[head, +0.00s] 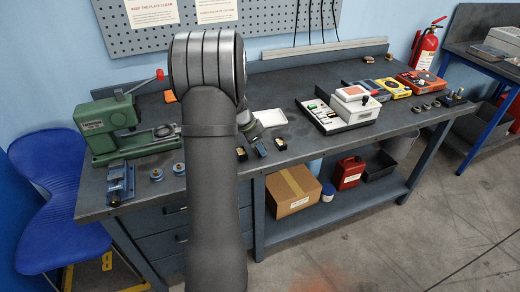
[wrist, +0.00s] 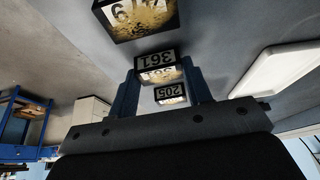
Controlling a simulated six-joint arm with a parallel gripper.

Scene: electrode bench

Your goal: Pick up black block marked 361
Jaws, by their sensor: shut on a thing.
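The black block marked 361 (wrist: 160,66) sits between the two blue fingers of my gripper (wrist: 162,80) in the wrist view. The gripper is shut on it. Its number appears upside down above a pale, worn face. In the head view my gripper (head: 260,149) is low over the front part of the bench, and it largely hides the held block. I cannot tell whether the block touches the bench. A second black block marked 205 (wrist: 170,94) shows beyond it, between the fingers in the picture. Another black block with gold patches (wrist: 140,18) is at the top.
Dark blocks stand close on both sides, left (head: 241,154) and right (head: 281,144). A white tray (head: 270,118) lies behind; it also shows in the wrist view (wrist: 275,75). A green machine (head: 112,125) is left, and a white instrument (head: 354,103) is right.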

